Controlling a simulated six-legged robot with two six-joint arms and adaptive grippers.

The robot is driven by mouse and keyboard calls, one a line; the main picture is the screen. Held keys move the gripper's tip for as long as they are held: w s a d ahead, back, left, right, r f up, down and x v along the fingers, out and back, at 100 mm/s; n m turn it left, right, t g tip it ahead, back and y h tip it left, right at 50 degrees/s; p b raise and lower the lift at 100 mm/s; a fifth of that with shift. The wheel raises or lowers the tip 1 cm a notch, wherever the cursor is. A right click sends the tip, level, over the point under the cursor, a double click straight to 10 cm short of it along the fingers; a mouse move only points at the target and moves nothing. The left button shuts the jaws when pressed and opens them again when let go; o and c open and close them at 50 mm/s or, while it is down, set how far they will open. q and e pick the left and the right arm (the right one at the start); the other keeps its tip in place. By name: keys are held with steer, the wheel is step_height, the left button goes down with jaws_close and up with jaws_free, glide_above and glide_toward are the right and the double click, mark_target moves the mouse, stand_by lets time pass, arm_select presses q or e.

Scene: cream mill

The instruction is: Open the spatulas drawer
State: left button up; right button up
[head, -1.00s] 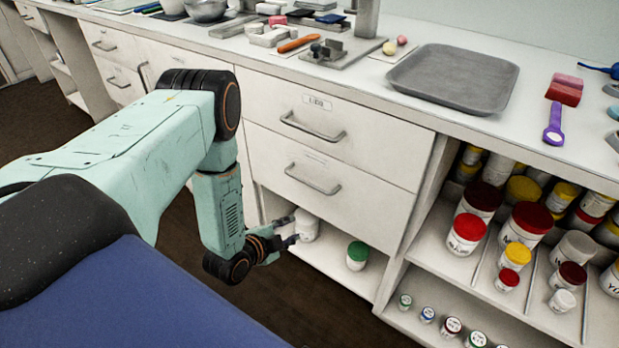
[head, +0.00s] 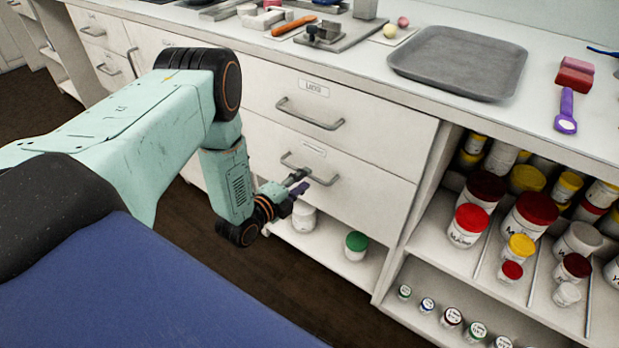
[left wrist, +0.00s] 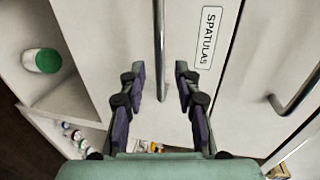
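The spatulas drawer (head: 345,193) is the lower of two white drawers in the head view, and it is shut. Its "SPATULAS" label (left wrist: 208,38) reads clearly in the left wrist view. Its grey bar handle (head: 322,181) also shows in the left wrist view (left wrist: 159,45). My right gripper is not in view.
The upper drawer (head: 370,125) has its own handle (head: 308,115) above. Below is an open shelf with a green-lidded jar (head: 356,246) and a white jar (head: 303,217). Open shelves with several paint jars stand to the right. A grey tray (head: 458,62) lies on the counter.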

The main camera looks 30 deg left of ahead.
arm_select(q)
steer(key=shift+b+x, duration=0.6)
steer(key=shift+x, duration=1.3)
steer(key=shift+a, duration=0.1)
steer(key=shift+r, duration=0.1)
steer(key=shift+c, duration=0.4)
jaws_close()
